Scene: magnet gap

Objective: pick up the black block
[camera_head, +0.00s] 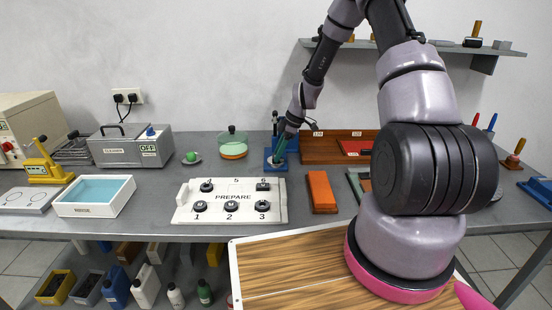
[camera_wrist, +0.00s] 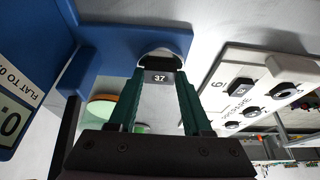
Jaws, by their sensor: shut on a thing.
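My gripper (camera_head: 280,151) is at the blue stand (camera_head: 268,160) at the back middle of the bench, and the arm hides part of it. In the wrist view my gripper's two green fingers (camera_wrist: 160,80) are closed on a small black block (camera_wrist: 159,77) marked 37. The block is at the fingertips, in front of a pale rounded part of the blue stand (camera_wrist: 115,38). I cannot tell whether the block touches the stand. In the head view the block is too small and hidden to make out.
A white PREPARE tray (camera_head: 231,218) with several black pieces lies at the front middle; it also shows in the wrist view (camera_wrist: 212,95). An orange block (camera_head: 321,190) lies to its right. A wooden board (camera_head: 330,143) and a green-and-orange round container (camera_head: 232,145) flank the stand.

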